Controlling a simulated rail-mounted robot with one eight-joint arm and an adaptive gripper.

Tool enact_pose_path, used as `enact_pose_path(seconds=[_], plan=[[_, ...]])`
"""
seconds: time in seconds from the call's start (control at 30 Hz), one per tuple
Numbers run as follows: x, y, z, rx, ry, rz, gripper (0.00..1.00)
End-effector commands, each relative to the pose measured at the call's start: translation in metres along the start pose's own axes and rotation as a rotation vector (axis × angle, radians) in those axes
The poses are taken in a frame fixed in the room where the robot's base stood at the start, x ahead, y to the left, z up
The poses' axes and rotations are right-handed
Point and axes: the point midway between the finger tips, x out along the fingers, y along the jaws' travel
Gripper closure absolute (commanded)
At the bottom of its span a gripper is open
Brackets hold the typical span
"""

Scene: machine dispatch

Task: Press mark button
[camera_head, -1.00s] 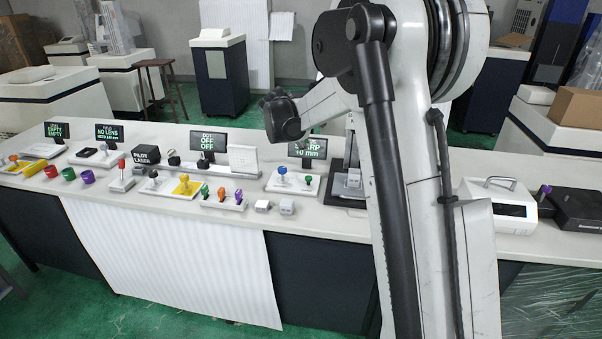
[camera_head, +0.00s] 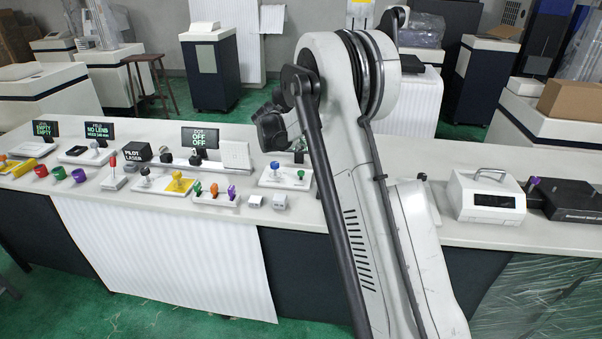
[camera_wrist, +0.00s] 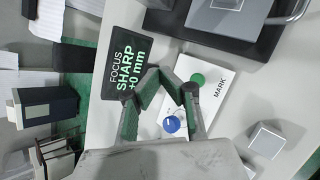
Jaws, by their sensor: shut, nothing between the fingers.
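In the wrist view, the green button (camera_wrist: 197,79) stands on a white panel (camera_wrist: 209,104) with the word MARK printed beside it. A blue knob (camera_wrist: 171,124) is on the same panel. My gripper (camera_wrist: 170,84) is shut and empty, with its fingers over the panel and their tips close to the green button in the picture. I cannot tell whether they touch it. In the head view, the panel (camera_head: 286,184) shows its blue knob (camera_head: 275,165) and green button (camera_head: 301,174); my arm hides my fingers or makes them hard to make out.
A screen (camera_wrist: 124,52) reading FOCUS SHARP +0 mm stands beside the panel. Small grey blocks (camera_wrist: 266,141) lie near it. On the counter (camera_head: 430,232) are a white device (camera_head: 485,197) to the right and several coloured knobs and cups to the left.

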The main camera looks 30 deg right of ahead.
Motion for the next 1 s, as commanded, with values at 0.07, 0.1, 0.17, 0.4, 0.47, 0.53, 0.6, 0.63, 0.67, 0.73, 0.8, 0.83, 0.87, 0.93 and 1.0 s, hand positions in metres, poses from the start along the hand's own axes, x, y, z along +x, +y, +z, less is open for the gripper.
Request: enact_pose_path(seconds=[0.07, 0.1, 0.17, 0.4, 0.47, 0.53, 0.6, 0.63, 0.67, 0.73, 0.8, 0.83, 0.87, 0.93, 1.0], plan=[[0.004, -0.003, -0.003, 0.0, 0.0, 0.0, 1.0], [0.005, -0.004, -0.004, 0.0, 0.0, 0.0, 1.0], [0.009, -0.007, -0.007, 0.0, 0.0, 0.0, 1.0], [0.029, -0.021, -0.021, 0.001, 0.0, 0.0, 1.0], [0.034, -0.025, -0.025, 0.001, 0.0, 0.0, 1.0], [0.04, -0.029, -0.029, 0.001, 0.0, 0.0, 1.0], [0.047, -0.034, -0.034, 0.001, 0.0, 0.0, 1.0], [0.05, -0.036, -0.036, 0.001, 0.0, 0.0, 1.0], [0.052, -0.038, -0.038, 0.001, 0.0, 0.0, 1.0], [0.056, -0.041, -0.041, 0.001, 0.0, 0.0, 1.0], [0.059, -0.043, -0.043, 0.001, 0.0, 0.0, 1.0], [0.059, -0.043, -0.043, 0.001, 0.0, 0.0, 1.0], [0.059, -0.043, -0.044, 0.001, 0.0, 0.0, 1.0], [0.06, -0.044, -0.044, 0.001, 0.0, 0.0, 1.0], [0.059, -0.043, -0.043, 0.001, 0.0, 0.0, 1.0]])
